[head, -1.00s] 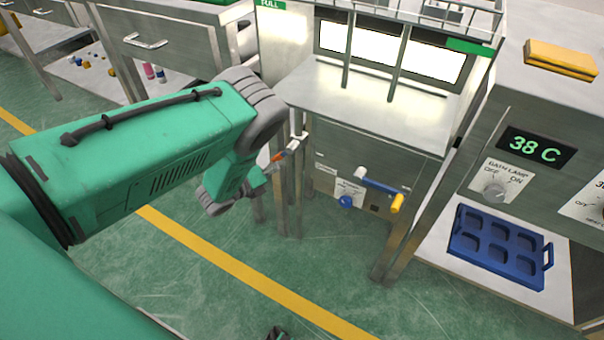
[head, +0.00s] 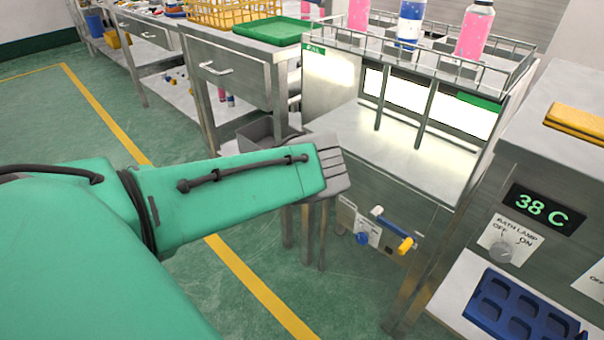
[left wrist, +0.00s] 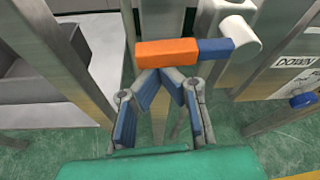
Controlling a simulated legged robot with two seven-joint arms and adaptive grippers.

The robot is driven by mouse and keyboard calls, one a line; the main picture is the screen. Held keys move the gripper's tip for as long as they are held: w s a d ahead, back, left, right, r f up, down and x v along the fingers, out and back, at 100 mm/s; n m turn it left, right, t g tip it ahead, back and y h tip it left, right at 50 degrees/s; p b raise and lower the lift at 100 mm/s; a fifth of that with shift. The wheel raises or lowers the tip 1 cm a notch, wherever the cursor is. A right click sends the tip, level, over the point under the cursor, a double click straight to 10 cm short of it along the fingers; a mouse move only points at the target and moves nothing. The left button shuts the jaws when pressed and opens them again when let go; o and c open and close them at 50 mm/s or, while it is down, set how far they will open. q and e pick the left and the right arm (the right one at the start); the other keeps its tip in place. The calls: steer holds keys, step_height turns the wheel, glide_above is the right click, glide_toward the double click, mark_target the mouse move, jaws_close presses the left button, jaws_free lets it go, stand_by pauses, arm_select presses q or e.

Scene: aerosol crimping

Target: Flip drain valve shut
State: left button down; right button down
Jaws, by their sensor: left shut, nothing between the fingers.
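A valve lever with an orange handle (left wrist: 167,52) and a blue section shows in the left wrist view, joined to a white cylindrical end on its right. The handle lies roughly level across the picture. My left gripper (left wrist: 163,74) has blue-padded fingers that meet at their tips. It is shut and empty, its tips just below the orange handle in the picture; I cannot tell whether they touch it. In the head view my left arm hides this gripper and the orange handle. My right gripper is not in view.
A yellow-tipped handle (head: 406,245) and a blue knob (head: 362,238) sit on the bath's front. Metal legs stand close to the gripper, and a grey bin (left wrist: 40,92) is at left. A control box with a 38 C display (head: 543,208) stands at right.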

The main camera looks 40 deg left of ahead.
arm_select(q)
steer(key=shift+w+d+r, duration=0.1)
steer(key=shift+d+r, duration=0.05)
steer(key=shift+r, duration=0.3)
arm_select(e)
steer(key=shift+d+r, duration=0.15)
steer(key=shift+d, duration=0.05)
arm_select(q)
steer(key=shift+w+r, duration=0.1)
